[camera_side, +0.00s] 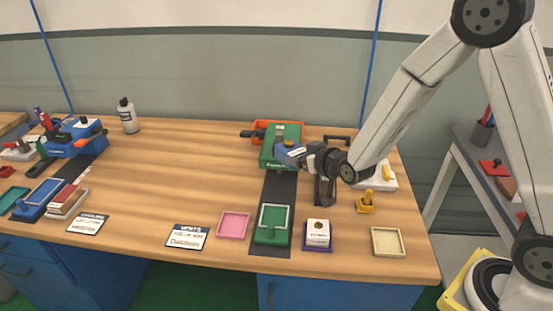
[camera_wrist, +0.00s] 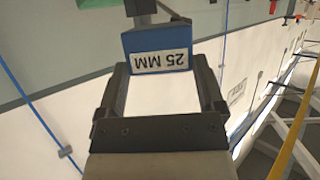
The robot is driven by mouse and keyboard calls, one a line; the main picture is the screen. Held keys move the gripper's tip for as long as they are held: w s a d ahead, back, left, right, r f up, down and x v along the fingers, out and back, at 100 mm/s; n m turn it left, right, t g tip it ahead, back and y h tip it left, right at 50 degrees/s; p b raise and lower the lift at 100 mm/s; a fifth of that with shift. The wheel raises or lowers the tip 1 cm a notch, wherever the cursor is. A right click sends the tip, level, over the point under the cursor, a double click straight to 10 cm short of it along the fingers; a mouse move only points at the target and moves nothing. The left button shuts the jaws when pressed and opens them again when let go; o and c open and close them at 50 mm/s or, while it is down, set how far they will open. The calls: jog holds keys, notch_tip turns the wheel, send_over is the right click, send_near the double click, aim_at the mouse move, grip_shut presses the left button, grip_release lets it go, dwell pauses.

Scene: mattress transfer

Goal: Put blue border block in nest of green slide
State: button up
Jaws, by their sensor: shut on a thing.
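My gripper (camera_side: 300,155) is shut on a blue block (camera_wrist: 158,50) with a white "25 MM" label, held at its fingertips. In the side view the blue block (camera_side: 287,153) shows at the front right of a green machine (camera_side: 268,155). A grey metal part (camera_wrist: 140,8) shows just beyond the block; I cannot tell whether they touch. The green slide (camera_side: 262,239), with a pale raised frame on it, lies at the front of the dark strip. Its framed nest looks empty. A white block (camera_side: 317,228) stands in a dark blue-purple tray to the right of the slide.
The dark strip (camera_side: 279,190) between machine and slide is clear. A pink tray (camera_side: 233,224) lies left of the slide and a cream tray (camera_side: 388,242) to the right. A yellow part (camera_side: 366,204) stands near my arm.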

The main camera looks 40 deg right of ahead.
jog(key=shift+s+d+n+y, duration=0.4)
jog(key=shift+s+d+y, duration=0.1)
jog(key=shift+s+d, duration=0.1)
jog(key=shift+w+a, duration=0.1)
jog(key=shift+a, duration=0.05)
jog(key=shift+w+a+m+h, duration=0.4)
jog(key=shift+w+a+h, duration=0.1)
jog(key=shift+w+a, duration=0.2)
jog(key=s+a+f+m+g+h, duration=0.2)
jog(key=s+a+f+m+h, duration=0.1)
jog(key=a, duration=0.4)
jog(key=s+a+f+m+g+h, duration=0.1)
jog(key=s+a+f+m+h, duration=0.2)
jog(key=a, duration=0.5)
jog(key=shift+s+f+m+g+h, duration=0.15)
jog(key=shift+s+m+g+h, duration=0.3)
jog(key=shift+m+h, duration=0.75)
